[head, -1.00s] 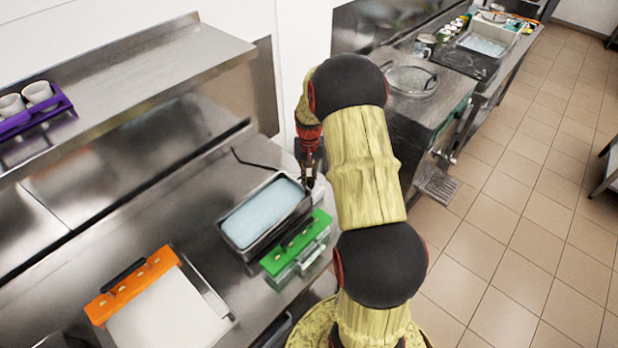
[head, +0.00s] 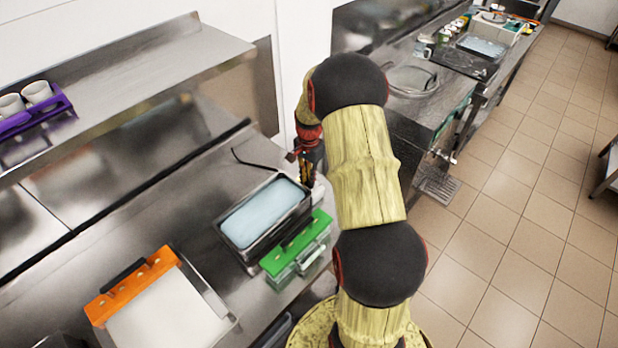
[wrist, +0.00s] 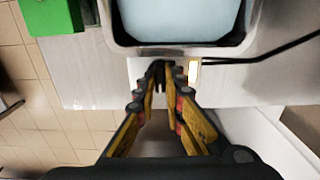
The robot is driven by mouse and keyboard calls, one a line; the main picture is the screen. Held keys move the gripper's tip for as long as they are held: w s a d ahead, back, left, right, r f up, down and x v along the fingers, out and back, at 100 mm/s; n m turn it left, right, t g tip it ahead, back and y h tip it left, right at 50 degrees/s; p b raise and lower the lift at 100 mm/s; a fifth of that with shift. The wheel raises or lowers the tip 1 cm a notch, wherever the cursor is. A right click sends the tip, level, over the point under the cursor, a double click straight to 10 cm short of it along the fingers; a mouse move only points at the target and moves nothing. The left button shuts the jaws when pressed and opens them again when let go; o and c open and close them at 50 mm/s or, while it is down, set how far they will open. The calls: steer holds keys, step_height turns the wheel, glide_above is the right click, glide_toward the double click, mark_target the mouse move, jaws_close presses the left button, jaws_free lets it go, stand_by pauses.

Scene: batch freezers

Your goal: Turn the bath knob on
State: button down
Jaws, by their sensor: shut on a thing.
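The bath (head: 263,216) is a metal tank of pale blue liquid on the steel counter. Its near wall and rim show at the top of the wrist view (wrist: 122,38). My gripper (head: 307,180) is at the bath's right end in the head view. In the wrist view, my gripper's fingertips (wrist: 166,70) are closed together just below the bath's rim, on a small dark piece that appears to be the bath knob (wrist: 158,76). The fingers hide most of the knob, so its turn angle cannot be read.
A green-topped clear container (head: 298,247) stands close beside the bath. A black cable (head: 254,161) runs behind the bath and shows in the wrist view. An orange-edged tray (head: 150,290) lies at the front left. A shelf (head: 150,85) overhangs the counter.

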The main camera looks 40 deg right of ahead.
stand_by(0.4)
steer(key=c, duration=1.9)
jaws_free()
steer(key=shift+r, duration=0.1)
step_height(320, 180, up, 12)
steer(key=shift+f, duration=0.1)
